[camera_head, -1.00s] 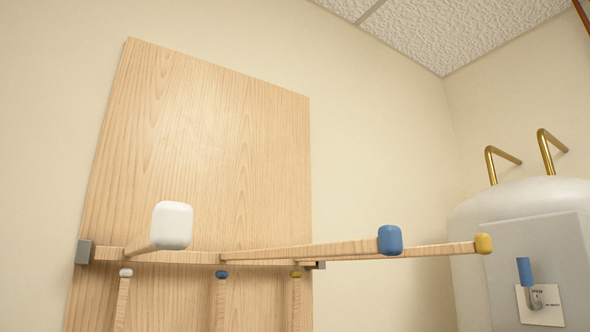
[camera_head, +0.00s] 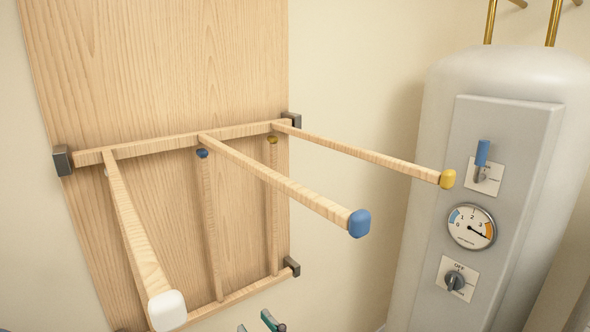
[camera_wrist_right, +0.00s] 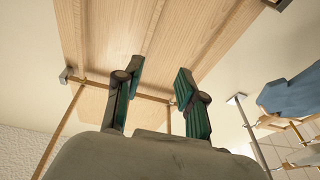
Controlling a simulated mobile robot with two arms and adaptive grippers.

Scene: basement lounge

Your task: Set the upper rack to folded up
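The upper rack (camera_head: 180,137) is a wooden bar between two grey brackets on a wooden board (camera_head: 160,70). Its three rods stick out from the board towards me, with white (camera_head: 167,310), blue (camera_head: 359,223) and yellow (camera_head: 447,179) end caps. Below it, a second rack (camera_head: 240,297) has its rods upright, flat against the board. My right gripper (camera_head: 258,325) shows only its teal fingertips at the bottom edge, below the upper rack's rods. In the right wrist view the right gripper (camera_wrist_right: 158,82) is open with nothing between its fingers. My left gripper is not in view.
A white tank (camera_head: 440,110) with a grey panel, blue-handled lever (camera_head: 482,155), gauge (camera_head: 471,227) and knob (camera_head: 455,280) stands at the right. Blue cloth (camera_wrist_right: 290,92) and thin rods show at the right in the right wrist view.

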